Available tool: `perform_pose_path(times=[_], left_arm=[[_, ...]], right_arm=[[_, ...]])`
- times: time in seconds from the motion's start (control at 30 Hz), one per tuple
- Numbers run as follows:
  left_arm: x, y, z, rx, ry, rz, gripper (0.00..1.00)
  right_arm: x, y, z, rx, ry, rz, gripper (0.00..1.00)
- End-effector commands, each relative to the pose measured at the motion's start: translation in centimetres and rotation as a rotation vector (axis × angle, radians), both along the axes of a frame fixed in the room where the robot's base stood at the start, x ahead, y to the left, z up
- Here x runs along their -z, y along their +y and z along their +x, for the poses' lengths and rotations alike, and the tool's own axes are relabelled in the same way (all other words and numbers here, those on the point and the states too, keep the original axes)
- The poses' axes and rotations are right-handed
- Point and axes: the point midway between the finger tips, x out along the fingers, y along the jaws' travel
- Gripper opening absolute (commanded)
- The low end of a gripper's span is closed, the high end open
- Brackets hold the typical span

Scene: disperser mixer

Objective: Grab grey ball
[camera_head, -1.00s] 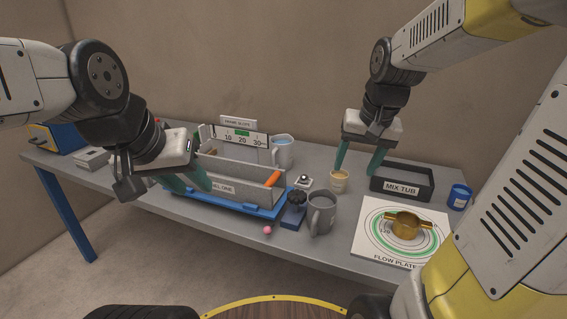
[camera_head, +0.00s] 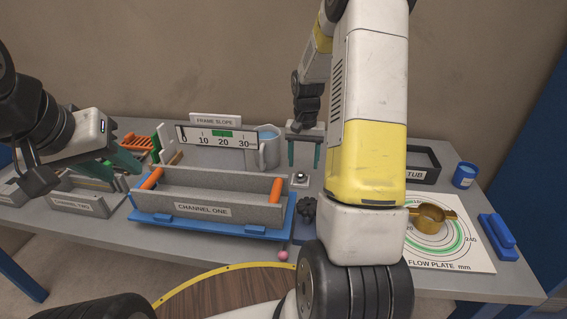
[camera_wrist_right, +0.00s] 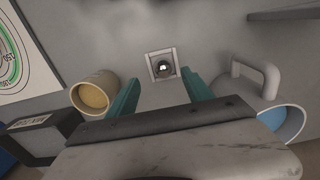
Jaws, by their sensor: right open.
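The small shiny grey ball (camera_head: 300,175) sits on a white square holder (camera_head: 299,183) right of the channel-one trough. In the right wrist view the ball (camera_wrist_right: 163,68) lies in the middle of its holder, just beyond my fingertips. My right gripper (camera_head: 304,160) is open and empty, pointing down above and behind the ball, with teal fingers either side of its line. These fingers also show in the right wrist view (camera_wrist_right: 163,86), apart from the ball. My left gripper (camera_head: 118,163) hangs over the left part of the table, its fingers apart, far from the ball.
A beige cup (camera_wrist_right: 94,93) is on the other side. The channel-one trough (camera_head: 208,210), a dark knob (camera_head: 307,205) and a pink ball (camera_head: 283,255) are near. My right arm hides part of the table.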

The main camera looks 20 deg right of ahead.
Motion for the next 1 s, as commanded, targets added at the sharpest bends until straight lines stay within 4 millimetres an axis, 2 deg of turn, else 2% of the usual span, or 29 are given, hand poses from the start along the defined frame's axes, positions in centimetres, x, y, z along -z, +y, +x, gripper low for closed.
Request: perform_pose_path(times=[0.3,0.6,0.67,0.9,0.93,1.0], left_arm=[[0.0,0.0,0.0,0.0,0.0,0.0,0.36],[0.0,0.0,0.0,0.0,0.0,0.0,0.36],[0.0,0.0,0.0,0.0,0.0,0.0,0.36],[0.0,0.0,0.0,0.0,0.0,0.0,0.36],[0.0,0.0,0.0,0.0,0.0,0.0,0.36],[0.0,0.0,0.0,0.0,0.0,0.0,0.36]], right_arm=[[4.4,0.7,0.2,-0.001,0.001,0.0,0.59],[5.0,0.7,0.3,-0.002,-0.002,0.0,0.59],[5.0,0.7,0.2,-0.002,-0.002,0.0,0.51],[5.0,0.7,0.2,-0.002,-0.002,0.0,0.04],[5.0,0.7,0.2,-0.002,-0.002,0.0,0.0],[5.0,0.7,0.3,-0.002,-0.002,0.0,0.0]])
